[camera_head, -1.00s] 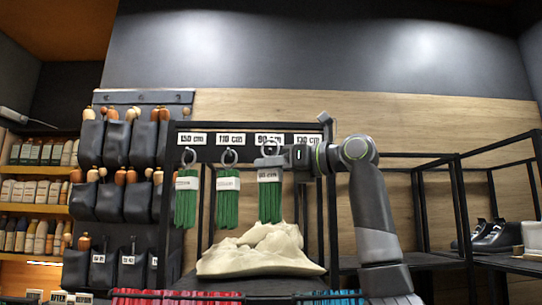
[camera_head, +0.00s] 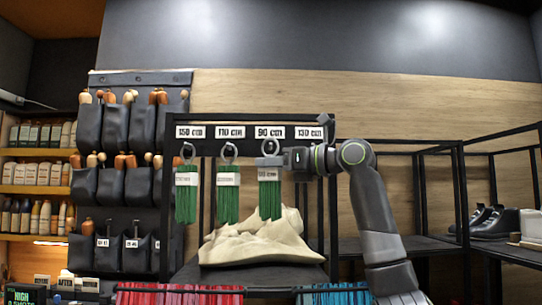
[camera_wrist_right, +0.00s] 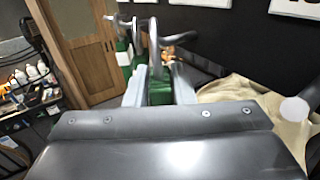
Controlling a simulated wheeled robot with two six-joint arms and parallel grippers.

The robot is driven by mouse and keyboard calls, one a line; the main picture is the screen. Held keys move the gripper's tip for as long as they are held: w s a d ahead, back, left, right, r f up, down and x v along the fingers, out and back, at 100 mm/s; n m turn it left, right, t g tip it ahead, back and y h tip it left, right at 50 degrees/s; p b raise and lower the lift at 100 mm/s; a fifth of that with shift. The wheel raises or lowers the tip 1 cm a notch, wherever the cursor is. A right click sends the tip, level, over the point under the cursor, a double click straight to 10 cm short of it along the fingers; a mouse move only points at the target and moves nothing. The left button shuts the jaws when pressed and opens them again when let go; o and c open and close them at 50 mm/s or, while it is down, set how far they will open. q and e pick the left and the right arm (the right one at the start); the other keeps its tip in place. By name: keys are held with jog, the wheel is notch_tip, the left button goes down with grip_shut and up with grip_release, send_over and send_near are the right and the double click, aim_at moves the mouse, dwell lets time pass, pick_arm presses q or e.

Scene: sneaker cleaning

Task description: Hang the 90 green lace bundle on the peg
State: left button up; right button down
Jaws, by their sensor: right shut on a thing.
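The 90 green lace bundle (camera_head: 270,200) hangs upright below the "90 cm" sign (camera_head: 269,132), with its white band and a metal ring (camera_head: 270,146) on top. My right gripper (camera_head: 272,160) comes from the right and is shut on the bundle near its top. In the right wrist view, green lace (camera_wrist_right: 160,92) shows between the two pale fingers, with the ring (camera_wrist_right: 153,45) standing above them beside a grey peg (camera_wrist_right: 178,39). I cannot tell whether the ring is around the peg. My left gripper is not in view.
Two other green bundles hang at the left under "150 cm" (camera_head: 187,205) and "110 cm" (camera_head: 228,200). A cream cloth heap (camera_head: 262,243) lies on the shelf below. Red (camera_head: 180,295) and blue (camera_head: 337,295) laces are at the front. A black rack upright (camera_head: 333,200) stands close to my right arm.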

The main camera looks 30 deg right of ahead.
jog(key=shift+w+d+r+p, duration=0.1)
jog(key=shift+w+d+p, duration=0.15)
jog(key=shift+p, duration=0.75)
jog(key=shift+w+d+f, duration=0.3)
jog(key=shift+w+f, duration=0.35)
jog(key=c, duration=1.1)
grip_release()
jog(key=shift+c, duration=0.2)
